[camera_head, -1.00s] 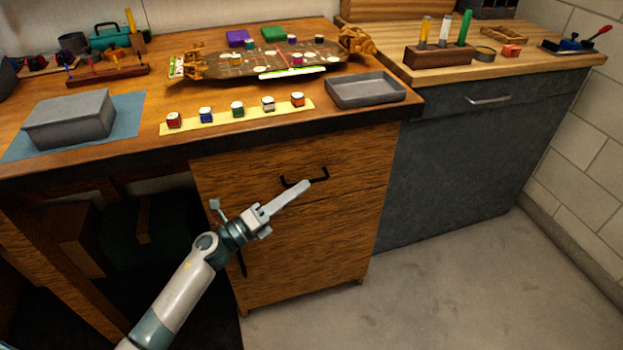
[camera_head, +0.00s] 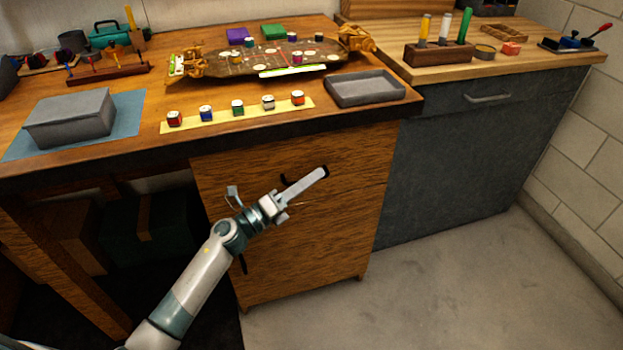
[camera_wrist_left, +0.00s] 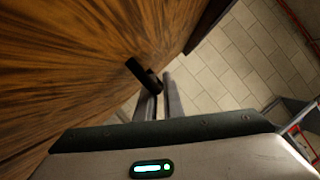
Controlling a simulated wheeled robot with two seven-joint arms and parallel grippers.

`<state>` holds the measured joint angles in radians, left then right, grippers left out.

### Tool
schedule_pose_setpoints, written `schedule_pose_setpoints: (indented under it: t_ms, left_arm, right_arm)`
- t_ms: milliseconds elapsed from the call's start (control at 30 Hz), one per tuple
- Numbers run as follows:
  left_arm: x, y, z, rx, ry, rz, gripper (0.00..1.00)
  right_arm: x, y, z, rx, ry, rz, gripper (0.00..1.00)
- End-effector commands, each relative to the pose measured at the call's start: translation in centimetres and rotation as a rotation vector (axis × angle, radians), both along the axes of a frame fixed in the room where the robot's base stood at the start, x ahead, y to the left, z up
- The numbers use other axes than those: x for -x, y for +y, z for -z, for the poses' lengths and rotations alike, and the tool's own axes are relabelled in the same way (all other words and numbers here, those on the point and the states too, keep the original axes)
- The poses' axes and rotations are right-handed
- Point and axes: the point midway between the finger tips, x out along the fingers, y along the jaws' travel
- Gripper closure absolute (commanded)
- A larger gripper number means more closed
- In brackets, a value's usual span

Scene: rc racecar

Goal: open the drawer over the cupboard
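The drawer (camera_head: 225,178) is the top wooden front of the cupboard (camera_head: 310,250) and looks closed. Its black handle (camera_head: 286,180) is partly hidden behind my left gripper (camera_head: 322,173) in the head view. The left gripper reaches up from the lower left, with its fingertips at the handle's right part. In the left wrist view, the handle (camera_wrist_left: 142,76) lies at the tips of my left gripper's two fingers (camera_wrist_left: 158,88). A narrow gap shows between the fingers. I cannot tell whether the bar sits between them. My right gripper is not in view.
The worktop above holds a grey tray (camera_head: 365,89), a row of small paint pots (camera_head: 237,107), a car chassis (camera_head: 265,62) and a grey box (camera_head: 70,118). A grey cabinet (camera_head: 465,150) stands to the right. The concrete floor (camera_head: 450,300) in front is clear.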

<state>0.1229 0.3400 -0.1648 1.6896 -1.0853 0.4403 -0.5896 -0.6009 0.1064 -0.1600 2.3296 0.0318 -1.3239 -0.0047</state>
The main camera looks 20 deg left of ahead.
Motion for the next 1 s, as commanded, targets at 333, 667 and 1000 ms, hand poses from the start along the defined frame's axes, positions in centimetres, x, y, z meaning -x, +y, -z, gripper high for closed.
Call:
schedule_pose_setpoints:
  t_ms: [333,667,1000]
  left_arm:
    - [0.01,0.04,0.04,0.0,0.001,-0.001,1.0]
    - [0.01,0.05,0.06,0.0,0.001,-0.001,1.0]
    - [0.02,0.05,0.08,0.0,0.001,-0.001,1.0]
  right_arm:
    - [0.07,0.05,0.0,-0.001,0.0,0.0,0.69]
    - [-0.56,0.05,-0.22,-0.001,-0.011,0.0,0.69]
    - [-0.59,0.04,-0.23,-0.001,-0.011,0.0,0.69]
